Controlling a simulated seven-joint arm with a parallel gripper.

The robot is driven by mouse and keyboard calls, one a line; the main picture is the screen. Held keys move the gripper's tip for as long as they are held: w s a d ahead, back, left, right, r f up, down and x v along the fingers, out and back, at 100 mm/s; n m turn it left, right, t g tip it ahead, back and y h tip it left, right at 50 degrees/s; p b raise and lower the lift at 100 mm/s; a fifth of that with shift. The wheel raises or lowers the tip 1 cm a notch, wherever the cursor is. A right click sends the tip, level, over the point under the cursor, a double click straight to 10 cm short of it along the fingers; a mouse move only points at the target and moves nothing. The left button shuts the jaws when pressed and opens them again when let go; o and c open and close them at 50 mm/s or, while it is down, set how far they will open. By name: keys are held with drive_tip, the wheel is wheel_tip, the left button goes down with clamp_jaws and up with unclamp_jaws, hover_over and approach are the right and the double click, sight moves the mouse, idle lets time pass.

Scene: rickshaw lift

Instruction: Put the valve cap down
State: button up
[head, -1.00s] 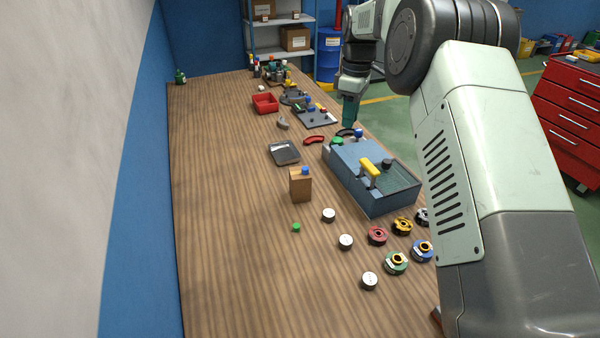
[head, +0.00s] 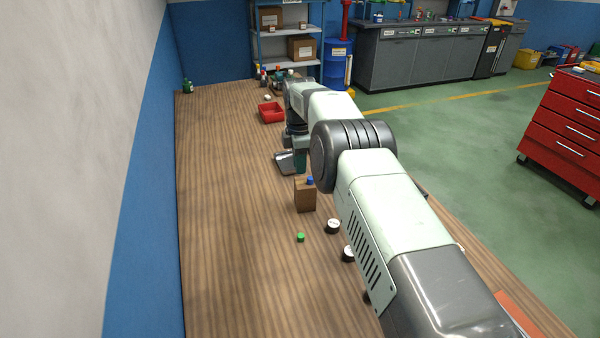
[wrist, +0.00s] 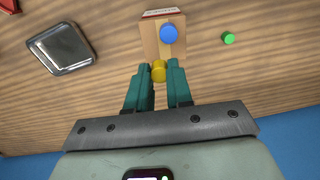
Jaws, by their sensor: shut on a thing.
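My gripper (wrist: 158,80) is shut on a small yellow cap (wrist: 159,71), held at its fingertips in the wrist view. In the head view my gripper (head: 299,163) is just behind a wooden block (head: 305,199), and the yellow cap is hidden there. The block also shows in the wrist view (wrist: 149,44), just beyond the fingertips, with a blue cap (wrist: 169,34) on it. A green cap (wrist: 229,38) lies on the table to the right of the block. It also shows in the head view (head: 300,238).
A grey metal tray (wrist: 62,48) lies left of the block in the wrist view. A red bin (head: 271,113) stands farther back. White round pieces (head: 332,226) lie near my arm. The left side of the wooden table (head: 225,200) is clear. My arm hides much of its right side.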

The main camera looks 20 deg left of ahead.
sight(300, 181)
drive_tip(key=shift+f, duration=1.7)
drive_tip(key=shift+f, duration=0.15)
drive_tip(key=o, duration=0.8)
drive_tip(key=shift+o, duration=0.2)
wheel_tip(300, 181, up, 12)
drive_tip(key=shift+r, duration=0.15)
